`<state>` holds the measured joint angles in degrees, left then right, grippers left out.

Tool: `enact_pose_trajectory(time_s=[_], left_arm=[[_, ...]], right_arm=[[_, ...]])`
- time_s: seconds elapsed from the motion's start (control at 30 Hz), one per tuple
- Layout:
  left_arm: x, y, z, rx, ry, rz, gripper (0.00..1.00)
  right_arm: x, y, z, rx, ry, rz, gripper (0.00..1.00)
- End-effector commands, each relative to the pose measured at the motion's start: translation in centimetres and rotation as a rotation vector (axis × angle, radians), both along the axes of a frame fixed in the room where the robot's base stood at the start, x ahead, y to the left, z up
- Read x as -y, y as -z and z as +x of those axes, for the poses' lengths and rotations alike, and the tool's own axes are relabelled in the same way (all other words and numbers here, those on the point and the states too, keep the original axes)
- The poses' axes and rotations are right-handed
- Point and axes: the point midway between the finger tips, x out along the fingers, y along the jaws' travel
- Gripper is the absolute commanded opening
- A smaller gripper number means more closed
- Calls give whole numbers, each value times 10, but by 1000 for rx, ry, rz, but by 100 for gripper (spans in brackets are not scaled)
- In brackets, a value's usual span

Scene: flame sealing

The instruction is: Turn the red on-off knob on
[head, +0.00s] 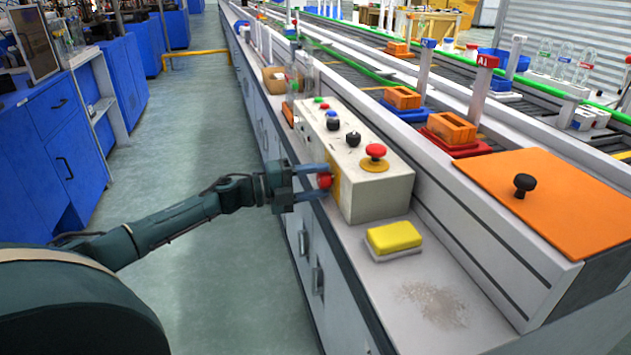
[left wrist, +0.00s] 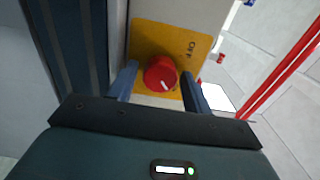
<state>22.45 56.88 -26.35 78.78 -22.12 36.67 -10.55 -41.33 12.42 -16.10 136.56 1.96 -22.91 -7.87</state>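The red on-off knob (head: 325,180) sits on the side of a white control box (head: 377,195) that faces the aisle. In the left wrist view the knob (left wrist: 160,74) is round, with a white pointer mark toward its lower right. It is on a yellow plate (left wrist: 152,37) with the word OFF at the upper right. My left gripper (head: 318,182) is at the knob, with one finger on each side. In the wrist view the left gripper (left wrist: 161,84) looks open around it, with narrow gaps; contact is not clear. My right gripper is not in view.
A red mushroom button (head: 375,151) and several smaller knobs are on top of the box. A yellow sponge (head: 394,237) lies in front of it on the bench. An orange panel with a black knob (head: 524,184) is at the right. The aisle floor (head: 190,130) is clear.

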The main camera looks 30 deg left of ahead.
Motion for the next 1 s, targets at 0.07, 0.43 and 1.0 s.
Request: enact_pose_trajectory(time_s=[0.07, 0.43, 1.0], left_arm=[[0, 0, 0, -1, -1, -1, 56], [-5, 1, -5, -2, -3, 1, 58], [-67, 0, -78, -6, -2, 1, 58]], right_arm=[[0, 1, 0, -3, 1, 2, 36], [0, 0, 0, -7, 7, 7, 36], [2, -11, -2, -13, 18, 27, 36]])
